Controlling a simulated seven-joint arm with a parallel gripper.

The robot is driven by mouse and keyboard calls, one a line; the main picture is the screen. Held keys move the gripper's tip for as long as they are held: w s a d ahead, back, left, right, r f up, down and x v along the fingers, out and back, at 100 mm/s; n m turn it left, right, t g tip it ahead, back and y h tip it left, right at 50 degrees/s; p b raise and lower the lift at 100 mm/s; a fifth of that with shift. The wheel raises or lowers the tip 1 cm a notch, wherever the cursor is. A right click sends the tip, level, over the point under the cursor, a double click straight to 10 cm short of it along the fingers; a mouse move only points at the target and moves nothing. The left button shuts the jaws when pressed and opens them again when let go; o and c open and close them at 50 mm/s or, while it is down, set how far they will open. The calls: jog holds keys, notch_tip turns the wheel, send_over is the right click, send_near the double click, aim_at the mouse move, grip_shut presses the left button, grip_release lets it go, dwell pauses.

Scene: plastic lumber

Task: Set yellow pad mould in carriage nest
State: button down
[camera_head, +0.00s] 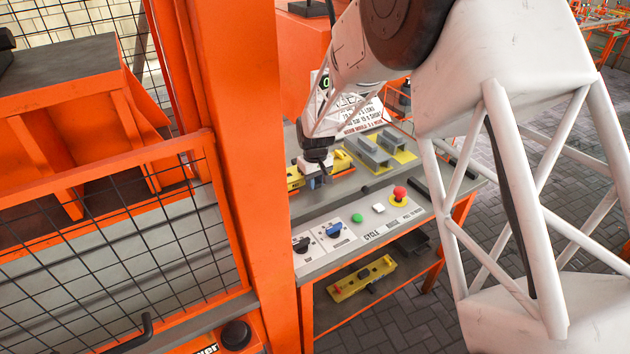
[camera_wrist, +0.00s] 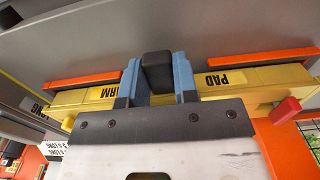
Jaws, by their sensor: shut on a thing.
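The yellow pad mould (camera_wrist: 262,80) is a long bar with a "PAD" label right of my gripper and a label ending in "ARM" to the left. My gripper (camera_wrist: 158,80) has its blue fingers shut on the black block at the mould's middle. In the head view, my gripper (camera_head: 318,178) is over the grey bench top, and yellow parts of the mould (camera_head: 342,161) show on both sides of it. Orange strips (camera_wrist: 262,57) lie along the mould against a grey surface. I cannot tell whether the mould touches that surface. I cannot make out the carriage nest for certain.
Grey blocks on yellow bases (camera_head: 402,156) stand right of my gripper. A control panel (camera_head: 372,235) with knobs and buttons, including a red one (camera_head: 399,193), runs along the front. Another yellow piece (camera_head: 362,279) lies on the lower shelf. An orange post (camera_head: 245,150) and mesh guard stand left.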

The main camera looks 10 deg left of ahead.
jog(key=shift+f, duration=0.5)
dwell(0.9)
jog(key=shift+c, duration=2.1)
grip_release()
jog(key=shift+f, duration=0.1)
jog(key=shift+r, duration=3.55)
